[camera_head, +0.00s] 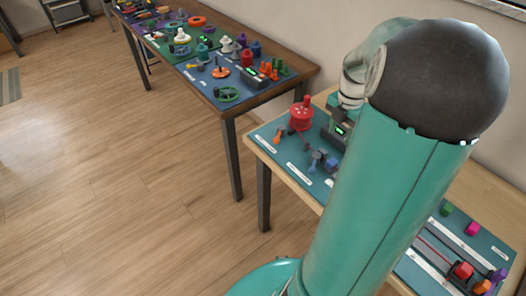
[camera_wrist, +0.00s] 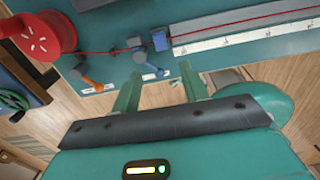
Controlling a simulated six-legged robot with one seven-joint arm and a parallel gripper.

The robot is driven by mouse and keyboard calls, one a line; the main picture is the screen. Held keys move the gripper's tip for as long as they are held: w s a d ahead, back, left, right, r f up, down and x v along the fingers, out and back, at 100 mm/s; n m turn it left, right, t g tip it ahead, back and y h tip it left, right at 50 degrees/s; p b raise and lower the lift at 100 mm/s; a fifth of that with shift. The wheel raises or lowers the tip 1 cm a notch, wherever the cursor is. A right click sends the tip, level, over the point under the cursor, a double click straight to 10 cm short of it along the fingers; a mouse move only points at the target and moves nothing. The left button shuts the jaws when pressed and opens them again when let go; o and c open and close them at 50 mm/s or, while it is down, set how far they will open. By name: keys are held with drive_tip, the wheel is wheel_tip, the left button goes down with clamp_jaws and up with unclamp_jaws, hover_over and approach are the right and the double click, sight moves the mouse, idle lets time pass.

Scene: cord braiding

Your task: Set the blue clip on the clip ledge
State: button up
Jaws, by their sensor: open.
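In the wrist view my gripper (camera_wrist: 160,70) has its two fingers apart with nothing between them. Just beyond the fingertips, a small blue piece (camera_wrist: 160,41), which looks like the blue clip, is at the board's near edge beside a grey block (camera_wrist: 137,50). It also shows in the head view (camera_head: 331,163). Fingers and piece appear apart in the picture; I cannot tell the depth. A red cord (camera_wrist: 100,52) runs from a red spool (camera_wrist: 45,32) towards the grey block. I cannot tell which part is the clip ledge.
An orange-tipped piece (camera_wrist: 93,84) lies near the spool. A long rail (camera_wrist: 240,22) with a red line and a white scale is at the right. In the head view, a second table (camera_head: 310,72) full of parts stands behind. The wooden floor (camera_head: 120,190) is clear.

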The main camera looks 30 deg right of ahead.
drive_tip(key=w+a+r+m+t+h, duration=0.15)
drive_tip(key=a+r+m, duration=0.25)
drive_tip(key=a, duration=0.5)
drive_tip(key=w+a+r+m+h, duration=0.15)
drive_tip(key=a+r+m, duration=0.25)
drive_tip(key=a, duration=0.5)
drive_tip(key=s+a+r+m+t+y, duration=0.1)
drive_tip(key=s+a+r+m+t, duration=0.1)
drive_tip(key=a+m, duration=0.3)
drive_tip(key=s+a+r+m+t+y, duration=0.2)
drive_tip(key=s+a+m, duration=0.2)
drive_tip(key=a, duration=0.8)
drive_tip(key=shift+a+m, duration=0.35)
drive_tip(key=shift+m, duration=0.65)
